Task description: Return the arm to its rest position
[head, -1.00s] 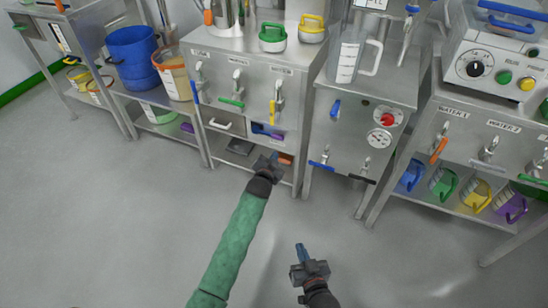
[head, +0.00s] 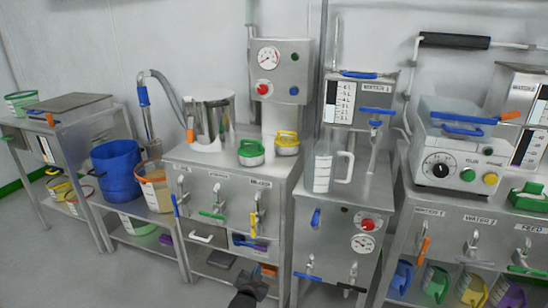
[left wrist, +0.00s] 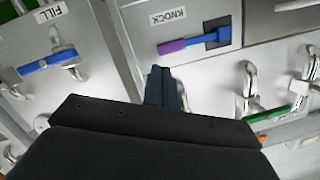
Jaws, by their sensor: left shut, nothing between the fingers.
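My left gripper (head: 256,284) shows at the bottom edge of the head view, in front of the lower shelf of the middle steel cabinet (head: 215,172). In the left wrist view its dark blue fingers (left wrist: 164,88) are together with nothing between them. They appear in front of the cabinet face, below the recess marked KNOCK, where a blue and purple handle (left wrist: 195,40) sits; I cannot tell the exact gap. That handle also shows in the head view (head: 249,243). Most of the left arm is out of frame. My right gripper is not in view.
A steel cabinet with a gauge and red button (head: 369,224) stands to the right. Beyond it are several coloured scoops (head: 437,283) on a low shelf. Blue (head: 114,170) and orange-rimmed (head: 155,186) buckets stand to the left. Open floor (head: 70,260) lies at the lower left.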

